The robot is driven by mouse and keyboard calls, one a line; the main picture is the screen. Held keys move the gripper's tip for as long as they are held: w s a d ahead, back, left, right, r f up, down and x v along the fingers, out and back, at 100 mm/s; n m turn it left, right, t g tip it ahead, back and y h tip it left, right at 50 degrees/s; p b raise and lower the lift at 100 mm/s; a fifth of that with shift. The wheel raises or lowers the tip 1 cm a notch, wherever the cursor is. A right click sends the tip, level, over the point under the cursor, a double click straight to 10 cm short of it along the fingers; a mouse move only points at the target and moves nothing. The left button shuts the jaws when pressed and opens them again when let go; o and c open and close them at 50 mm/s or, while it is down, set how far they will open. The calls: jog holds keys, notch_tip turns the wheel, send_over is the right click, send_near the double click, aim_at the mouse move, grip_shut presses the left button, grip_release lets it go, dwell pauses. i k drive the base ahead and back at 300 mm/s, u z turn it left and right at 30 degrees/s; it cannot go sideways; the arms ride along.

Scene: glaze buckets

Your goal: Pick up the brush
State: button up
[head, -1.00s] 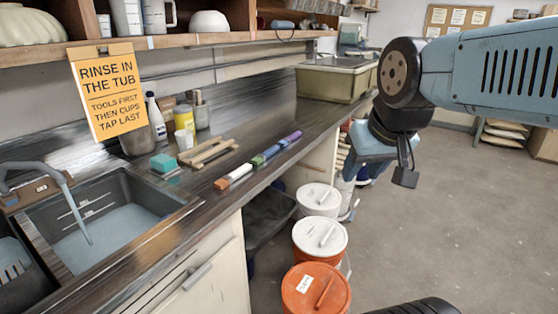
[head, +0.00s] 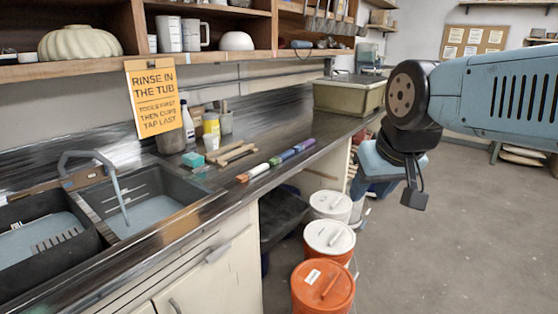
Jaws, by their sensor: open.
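I cannot pick out a brush for certain. Slim coloured pieces (head: 275,161) lie in a row along the counter's front edge. My gripper (head: 372,180) hangs under my arm at the right, beyond the counter's front edge and well apart from these things. Its fingertips are mostly hidden by the wrist; it appears empty.
A sink (head: 150,205) with a tap is at the left. Wooden sticks (head: 232,153) and a teal block (head: 193,160) lie on the counter (head: 205,228). White lidded buckets (head: 329,238) and an orange bucket (head: 322,287) stand below its edge. The floor at right is clear.

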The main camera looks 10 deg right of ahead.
aim_at(277, 159)
jog(key=u, duration=0.05)
jog(key=i, duration=0.9)
jog(key=z, duration=0.05)
